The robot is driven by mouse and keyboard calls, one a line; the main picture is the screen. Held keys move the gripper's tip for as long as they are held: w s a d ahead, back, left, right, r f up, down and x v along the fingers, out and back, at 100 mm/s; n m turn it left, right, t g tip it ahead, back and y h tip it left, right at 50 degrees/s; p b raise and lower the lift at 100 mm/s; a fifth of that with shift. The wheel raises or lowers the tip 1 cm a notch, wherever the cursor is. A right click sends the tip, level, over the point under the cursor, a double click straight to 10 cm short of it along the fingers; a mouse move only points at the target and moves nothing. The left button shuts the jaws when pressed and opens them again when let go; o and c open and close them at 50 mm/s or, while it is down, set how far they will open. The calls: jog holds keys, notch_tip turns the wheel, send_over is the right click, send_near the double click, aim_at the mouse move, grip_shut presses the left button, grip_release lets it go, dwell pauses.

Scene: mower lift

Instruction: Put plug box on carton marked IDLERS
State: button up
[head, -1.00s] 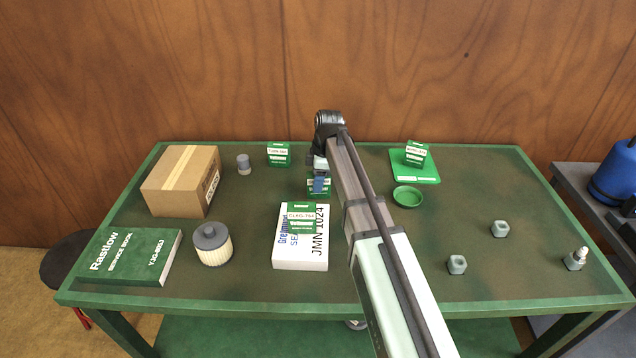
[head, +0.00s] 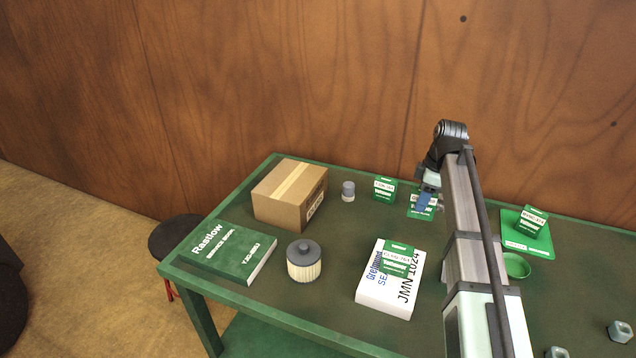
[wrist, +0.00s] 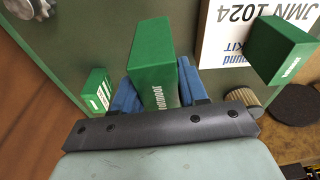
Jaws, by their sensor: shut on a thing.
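My gripper (head: 425,200) is shut on a small green box (head: 415,212), over the back part of the table. In the wrist view the blue fingers (wrist: 155,88) clasp this green box (wrist: 152,55) from both sides. Its label is too small to read, so I cannot confirm that it is the plug box. The brown carton (head: 280,205) stands at the back left of the table, closed with pale tape. Print shows on its right side but is not legible. My gripper is to the right of the carton and apart from it. The carton is not seen in the wrist view.
Another green box (head: 384,190) and a grey cylinder (head: 348,191) stand between carton and gripper. A green box (head: 398,260) lies on the white kit box (head: 385,300); another (head: 531,220) is on a green tray (head: 512,238). A filter (head: 304,262) and service book (head: 232,252) are in front.

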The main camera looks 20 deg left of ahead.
jog(key=s+a+r+n, duration=0.2)
jog(key=s+a, duration=0.1)
jog(key=a, duration=1)
notch_tip(320, 180, up, 10)
jog(key=m, duration=0.3)
send_over(290, 178)
jog(key=shift+s+d+f, duration=0.1)
jog(key=shift+f, duration=4.75)
jog(key=shift+f, duration=0.1)
jog(key=o, duration=1.2)
